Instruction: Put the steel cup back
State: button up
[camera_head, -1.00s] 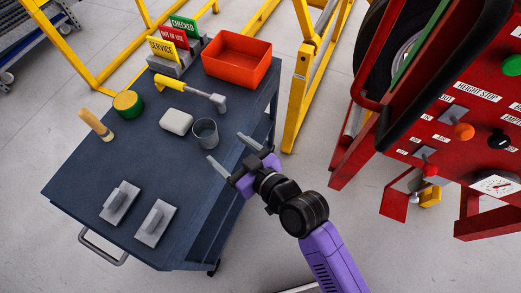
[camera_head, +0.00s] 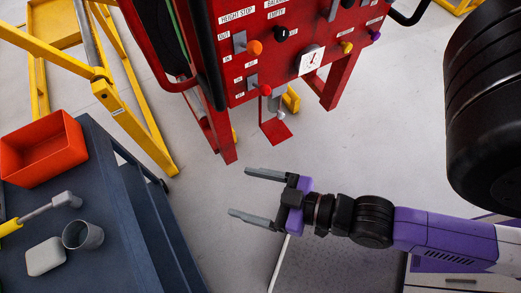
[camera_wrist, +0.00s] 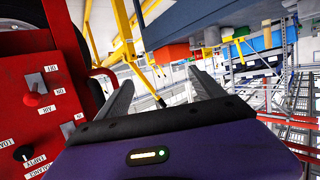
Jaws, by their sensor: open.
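The steel cup (camera_head: 83,235) stands upright on the dark blue-grey cart top (camera_head: 108,185), near the cart's right edge in the head view. My gripper (camera_head: 247,194) is open and empty. It hangs over the floor to the right of the cart, well apart from the cup. In the wrist view my gripper's two fingers (camera_wrist: 160,92) are spread with nothing between them. I cannot make out the cup in the wrist view.
A white block (camera_head: 45,257) and a hammer (camera_head: 45,212) lie beside the cup. An orange-red bin (camera_head: 45,148) sits at the cart's back. A red control machine (camera_head: 240,75) and a yellow frame (camera_head: 130,110) stand ahead. A black tyre (camera_head: 488,110) is at right.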

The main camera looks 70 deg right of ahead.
jog(key=s+d+r, duration=0.2)
jog(key=s+r, duration=0.3)
jog(key=shift+s+r+h, duration=0.15)
jog(key=shift+s+h, duration=0.05)
jog(key=shift+h, duration=0.2)
dwell(0.8)
